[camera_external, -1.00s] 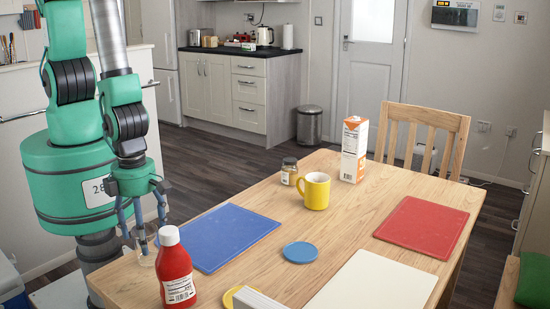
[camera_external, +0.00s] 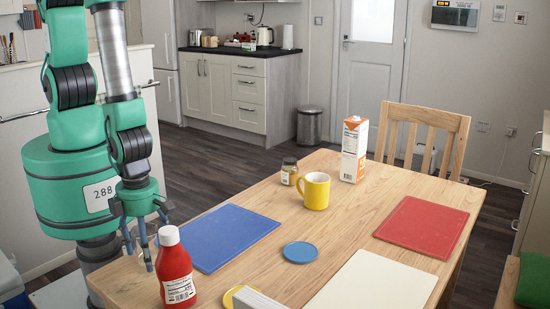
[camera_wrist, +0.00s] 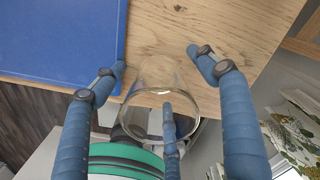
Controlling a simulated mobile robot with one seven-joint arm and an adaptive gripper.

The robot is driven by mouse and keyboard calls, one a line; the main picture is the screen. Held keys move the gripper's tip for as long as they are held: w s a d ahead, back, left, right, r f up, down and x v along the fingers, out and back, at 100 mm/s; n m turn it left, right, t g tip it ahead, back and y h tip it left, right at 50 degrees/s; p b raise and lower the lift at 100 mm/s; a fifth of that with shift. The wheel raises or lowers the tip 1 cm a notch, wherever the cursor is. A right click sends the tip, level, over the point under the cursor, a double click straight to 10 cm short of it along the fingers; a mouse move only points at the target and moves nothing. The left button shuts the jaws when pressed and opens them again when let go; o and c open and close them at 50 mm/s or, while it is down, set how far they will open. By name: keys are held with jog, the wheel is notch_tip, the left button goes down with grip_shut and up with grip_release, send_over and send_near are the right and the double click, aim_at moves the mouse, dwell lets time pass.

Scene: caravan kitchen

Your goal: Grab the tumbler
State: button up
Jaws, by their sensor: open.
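The tumbler (camera_wrist: 150,78) is a clear glass on the wooden table, near its edge, in the middle of the wrist view. Its round rim faces the camera. In the external view it is hard to make out behind my fingers and the ketchup bottle. My gripper (camera_wrist: 157,68) has blue fingers and is open. One finger is on each side of the tumbler and a third overlaps its rim in the wrist view. I cannot tell whether any finger touches the glass. In the external view my gripper (camera_external: 146,248) is low at the table's left corner.
A red ketchup bottle (camera_external: 175,272) stands close to my gripper. A blue board (camera_external: 225,237) lies beside the tumbler. A yellow mug (camera_external: 315,192), a small jar (camera_external: 289,171), a carton (camera_external: 354,150) and a blue coaster (camera_external: 300,252) are farther off.

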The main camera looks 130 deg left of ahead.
jog(key=shift+c, duration=0.2)
jog(key=shift+s, duration=0.1)
jog(key=c, duration=1.5)
jog(key=shift+r, duration=0.1)
jog(key=shift+r, duration=0.55)
notch_tip(320, 180, up, 2)
jog(key=shift+r+p, duration=0.2)
jog(key=shift+p, duration=0.4)
jog(key=s, duration=0.5)
jog(key=s+a+r+p, duration=0.1)
jog(key=s, duration=0.4)
jog(key=s+a, duration=0.1)
jog(key=s, duration=0.4)
jog(key=shift+s+r+p, duration=0.2)
jog(key=shift+s+p, duration=0.15)
jog(key=shift+p, duration=0.05)
